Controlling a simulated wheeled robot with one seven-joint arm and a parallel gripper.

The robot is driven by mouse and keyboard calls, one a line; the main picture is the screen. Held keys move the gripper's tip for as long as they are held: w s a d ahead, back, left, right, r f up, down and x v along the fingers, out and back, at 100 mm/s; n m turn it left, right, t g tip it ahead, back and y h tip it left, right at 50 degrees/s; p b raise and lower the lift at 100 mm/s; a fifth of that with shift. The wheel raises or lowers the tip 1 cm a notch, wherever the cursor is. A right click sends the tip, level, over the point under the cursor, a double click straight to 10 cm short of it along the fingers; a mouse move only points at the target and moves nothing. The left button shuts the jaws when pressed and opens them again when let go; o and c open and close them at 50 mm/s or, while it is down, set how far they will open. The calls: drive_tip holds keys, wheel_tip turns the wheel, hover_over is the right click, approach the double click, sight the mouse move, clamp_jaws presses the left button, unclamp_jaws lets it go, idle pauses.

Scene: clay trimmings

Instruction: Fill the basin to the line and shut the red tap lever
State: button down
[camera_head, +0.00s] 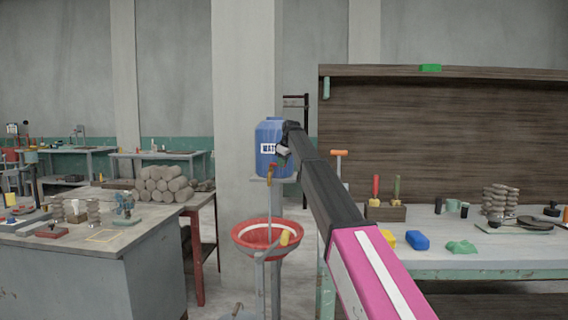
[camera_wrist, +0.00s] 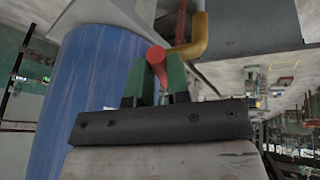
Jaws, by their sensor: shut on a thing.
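A blue water container (camera_head: 268,135) with a white label stands on a small shelf by the pillar; it also fills the left of the wrist view (camera_wrist: 95,85). Below it in the head view is the small red tap (camera_head: 272,168). My gripper (camera_wrist: 158,78) has its green fingers shut on the red tap lever (camera_wrist: 156,54), whose rounded end shows between them. A brass spout (camera_wrist: 196,38) is just beyond. The red basin (camera_head: 240,240) with a pale band inside stands below the tap. I cannot make out the water level or whether water runs.
A workbench (camera_head: 480,262) with blocks, tools and stacked clay stands at right, in front of a dark wood panel (camera_head: 440,130). A grey table (camera_head: 75,250) with clay rolls behind it is at left.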

drive_tip(key=shift+s+a+m+t+h, duration=0.2)
drive_tip(key=shift+s+a+m+h, duration=0.2)
drive_tip(key=shift+m, duration=0.5)
drive_tip(key=shift+s+a+m+t+h, duration=0.2)
drive_tip(key=shift+s+a+m+h, duration=0.25)
drive_tip(key=shift+m, duration=0.45)
drive_tip(key=shift+s, duration=0.1)
drive_tip(key=c, duration=1.1)
unclamp_jaws()
drive_tip(key=shift+r, duration=0.1)
drive_tip(key=v, duration=1)
drive_tip(key=shift+s+d+r, duration=0.1)
drive_tip(key=shift+d+r, duration=0.1)
drive_tip(key=shift+r, duration=0.05)
